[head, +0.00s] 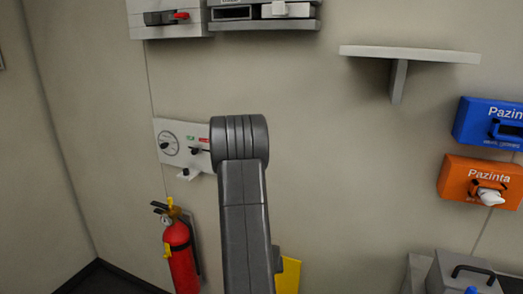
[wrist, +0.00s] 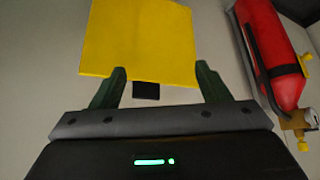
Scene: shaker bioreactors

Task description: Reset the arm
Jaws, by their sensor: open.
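My gripper (wrist: 160,85) shows in the wrist view with its two dark green fingers spread apart. It is open, and nothing is between the fingers. A flat yellow panel (wrist: 140,38) lies beyond the fingertips, and I cannot tell how far off it is. In the head view my grey arm (head: 243,215) stands up the middle of the picture, and the gripper itself is hidden there.
A red fire extinguisher (head: 180,250) hangs on the wall left of my arm. A gauge panel (head: 183,145) is partly behind my arm. A shelf (head: 410,54), a blue box (head: 488,122) and an orange box (head: 480,182) are at right. A grey case (head: 462,275) stands lower right.

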